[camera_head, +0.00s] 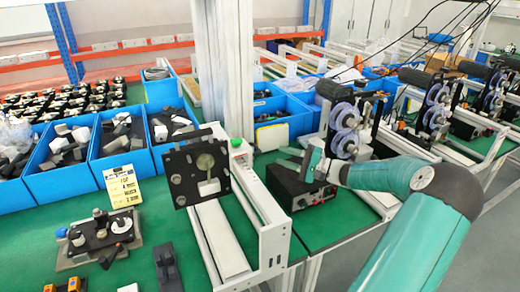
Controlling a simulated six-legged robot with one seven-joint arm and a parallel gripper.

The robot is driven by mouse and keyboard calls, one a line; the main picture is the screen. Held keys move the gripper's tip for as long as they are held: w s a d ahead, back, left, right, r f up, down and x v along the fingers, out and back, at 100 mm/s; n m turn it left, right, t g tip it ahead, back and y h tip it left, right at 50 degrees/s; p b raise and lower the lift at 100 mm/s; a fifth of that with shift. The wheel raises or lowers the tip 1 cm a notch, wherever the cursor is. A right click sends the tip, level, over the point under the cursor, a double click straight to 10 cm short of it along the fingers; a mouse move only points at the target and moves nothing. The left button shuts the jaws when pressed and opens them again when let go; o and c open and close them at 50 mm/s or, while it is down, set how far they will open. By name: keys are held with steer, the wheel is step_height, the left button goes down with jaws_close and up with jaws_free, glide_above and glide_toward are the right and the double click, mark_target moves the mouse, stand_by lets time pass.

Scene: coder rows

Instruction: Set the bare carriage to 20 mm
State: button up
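No part is clearly marked as the bare carriage, and no millimetre scale can be read. A black upright plate (176,178) with a round grey disc and a pale block stands at the head of a long white rail frame (272,240). A small dark stepped block (167,268) lies on the green bench to its left. A black fixture with round knobs (100,236) sits farther left. My teal arm comes in from the lower right. My gripper (314,164) is above a black box (306,198), right of the rail frame.
Blue bins (58,168) of grey and white parts line the left bench, with a yellow card (122,186) in front. A white post (224,75) rises behind the rail. Coder units with blue reels (344,128) stand at right. Green bench (205,270) shows between items.

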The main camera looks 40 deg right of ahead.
steer(key=f+x, duration=0.1)
steer(key=x, duration=0.7)
steer(key=shift+w+r, duration=0.3)
steer(key=shift+r, duration=0.15)
steer(key=shift+a, duration=0.15)
steer(key=shift+c, duration=0.2)
jaws_close()
